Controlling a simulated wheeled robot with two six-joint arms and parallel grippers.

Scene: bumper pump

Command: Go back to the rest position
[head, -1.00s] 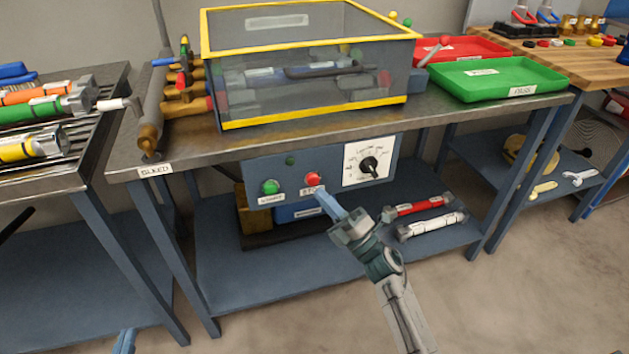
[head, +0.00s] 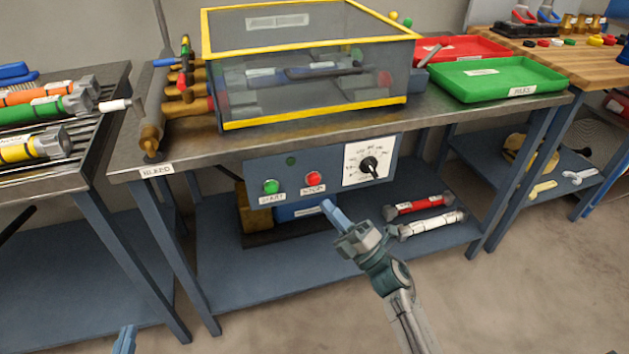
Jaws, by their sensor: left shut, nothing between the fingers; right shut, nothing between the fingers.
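My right gripper (head: 329,207) is shut and empty. It hangs in front of the bench, below the red button (head: 313,179) on the blue control panel (head: 330,189) and apart from it. My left gripper (head: 128,333) shows only as blue finger tips at the bottom edge, at the left. It is shut and empty, away from every object. The rest of the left arm is out of view.
The metal bench (head: 300,133) carries a yellow-edged clear box (head: 310,116), a red tray (head: 462,42) and a green tray (head: 495,89). The panel has a green button (head: 271,187) and a dial (head: 369,165). Red and white cylinders lie on the lower shelf. Open floor lies in front.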

